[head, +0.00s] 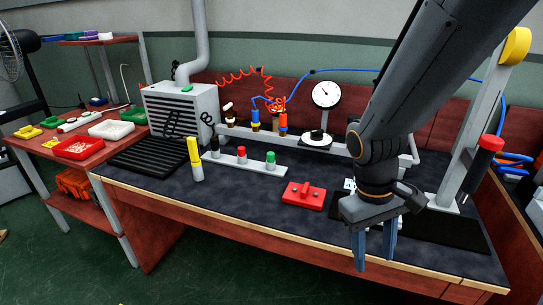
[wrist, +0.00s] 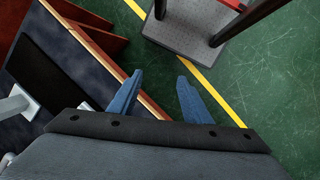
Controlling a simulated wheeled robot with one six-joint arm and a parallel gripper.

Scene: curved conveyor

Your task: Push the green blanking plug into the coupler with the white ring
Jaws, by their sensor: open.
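The green blanking plug (head: 270,158) stands upright at the right end of a pale rack (head: 244,164) on the bench, beside a red-topped plug (head: 241,152) and a black-topped one (head: 214,147). A coupler with a whitish band near its top (head: 228,113) stands at the left of the row at the back; its ring is too small to make out clearly. My gripper (head: 375,248) is open and empty, pointing down near the bench's front edge, well right of the plug.
A red block (head: 303,195) lies between rack and gripper. A yellow-topped cylinder (head: 194,158) stands left of the rack. A gauge (head: 326,95) and couplers with blue (head: 255,120) and orange (head: 282,122) parts stand behind. A post with a red knob (head: 490,143) rises at right.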

